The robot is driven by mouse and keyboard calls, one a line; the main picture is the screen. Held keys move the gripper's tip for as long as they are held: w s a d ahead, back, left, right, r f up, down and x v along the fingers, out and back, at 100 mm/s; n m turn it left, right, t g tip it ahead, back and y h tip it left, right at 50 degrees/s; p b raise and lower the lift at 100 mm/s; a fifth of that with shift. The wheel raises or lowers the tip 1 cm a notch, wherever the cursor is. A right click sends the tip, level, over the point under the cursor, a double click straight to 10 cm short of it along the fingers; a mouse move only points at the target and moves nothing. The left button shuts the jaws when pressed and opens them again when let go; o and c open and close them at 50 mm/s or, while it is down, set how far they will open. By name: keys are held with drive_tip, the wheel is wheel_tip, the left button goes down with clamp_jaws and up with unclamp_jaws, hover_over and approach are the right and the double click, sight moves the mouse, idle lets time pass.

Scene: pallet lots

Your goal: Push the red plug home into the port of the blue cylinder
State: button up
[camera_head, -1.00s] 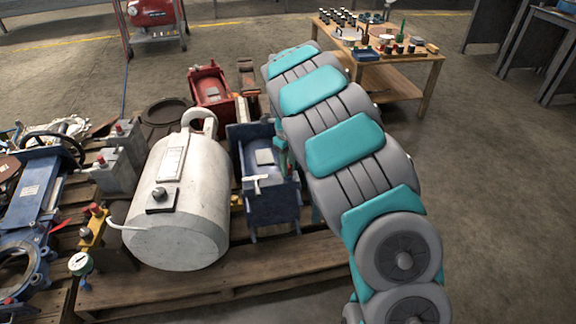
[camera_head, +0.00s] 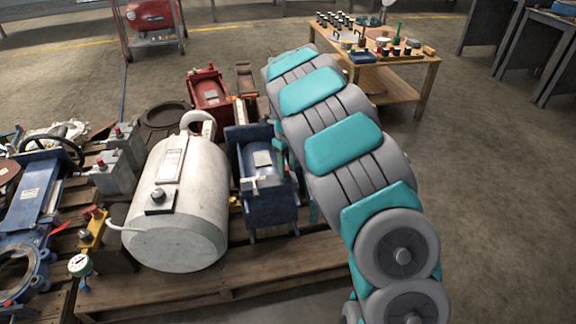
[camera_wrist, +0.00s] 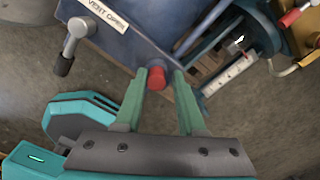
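The blue cylinder (camera_head: 262,158) sits in a blue frame on the pallet, left of my arm. In the wrist view a blue body (camera_wrist: 125,40) with a "VENT OPEN" label and a grey lever fills the upper left. The red plug (camera_wrist: 156,78) stands at its lower edge; how deep it sits cannot be told. My gripper (camera_wrist: 160,73) has its two green fingers apart, one on either side of the plug. The left finger is close to the plug, and a gap shows on the right. In the head view my arm hides the plug and most of my gripper.
A white tank (camera_head: 180,205) stands just left of the blue cylinder, and a red unit (camera_head: 210,92) behind it. The wooden pallet (camera_head: 240,275) is crowded. Floor on the right is free.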

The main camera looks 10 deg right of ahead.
sight(289, 177)
drive_tip(key=shift+o, duration=0.8)
drive_tip(key=f, duration=0.1)
drive_tip(key=s+f, duration=0.1)
drive_tip(key=shift+s+d+f+g, duration=0.1)
drive_tip(key=shift+d+f+g, duration=0.1)
drive_tip(key=shift+f+g, duration=0.15)
drive_tip(key=shift+s+a, duration=0.2)
drive_tip(key=shift+s, duration=0.1)
drive_tip(key=shift+w+r, duration=0.25)
drive_tip(key=shift+r, duration=0.05)
drive_tip(key=r, duration=0.8)
drive_tip(key=shift+w+a+r, duration=0.25)
drive_tip(key=shift+a+r, duration=0.05)
drive_tip(key=shift+r, duration=0.05)
drive_tip(key=shift+w+d+r, duration=0.2)
drive_tip(key=shift+r, duration=0.3)
